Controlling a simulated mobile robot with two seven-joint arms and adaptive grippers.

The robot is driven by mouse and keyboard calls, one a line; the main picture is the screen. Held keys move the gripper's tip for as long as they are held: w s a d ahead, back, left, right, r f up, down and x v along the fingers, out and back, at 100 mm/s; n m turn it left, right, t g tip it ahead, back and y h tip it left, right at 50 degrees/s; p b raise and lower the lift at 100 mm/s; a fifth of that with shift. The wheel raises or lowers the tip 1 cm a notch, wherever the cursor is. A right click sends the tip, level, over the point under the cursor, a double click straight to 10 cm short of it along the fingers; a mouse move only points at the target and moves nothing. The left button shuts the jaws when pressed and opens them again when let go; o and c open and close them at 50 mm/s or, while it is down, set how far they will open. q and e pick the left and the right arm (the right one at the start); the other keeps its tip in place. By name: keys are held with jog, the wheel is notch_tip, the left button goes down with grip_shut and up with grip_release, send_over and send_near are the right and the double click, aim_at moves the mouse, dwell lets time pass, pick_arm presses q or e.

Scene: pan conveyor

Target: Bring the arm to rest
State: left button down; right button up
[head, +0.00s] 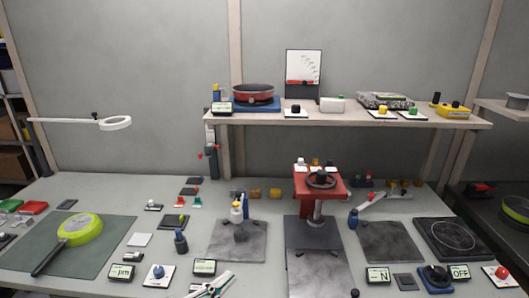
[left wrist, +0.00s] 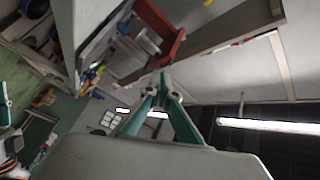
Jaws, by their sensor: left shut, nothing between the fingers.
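My left gripper (head: 213,287) shows at the bottom edge of the head view, low over the front of the workbench (head: 130,185). In the left wrist view my left gripper (left wrist: 160,82) has its teal fingers meeting at the tips, with nothing between them. It is shut and empty, and most of the left arm is out of the picture. My right gripper is in neither view.
A lime-green pan (head: 80,230) lies on a dark mat at the left. A red press (head: 320,183) stands mid-bench. A shelf (head: 350,118) above it carries a red pan (head: 253,93). Small displays and knobs line the front edge.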

pick_arm(q)
jog(key=s+a+f+n+g+y, duration=0.1)
jog(key=s+a+f+n+y, duration=0.2)
jog(key=f, duration=0.5)
jog(key=s+a+f+n+g+y, duration=0.1)
jog(key=s+a+f+n+y, duration=0.3)
jog(key=s+f+n, duration=0.3)
jog(key=s+a+f+n+g+y, duration=0.1)
jog(key=s+a+f+n+y, duration=0.2)
jog(key=f, duration=0.8)
jog(key=s+a+n, duration=0.1)
jog(key=s+n, duration=0.1)
jog(key=shift+s+a+n+g+y, duration=0.15)
jog(key=shift+a+n+g+y, duration=0.25)
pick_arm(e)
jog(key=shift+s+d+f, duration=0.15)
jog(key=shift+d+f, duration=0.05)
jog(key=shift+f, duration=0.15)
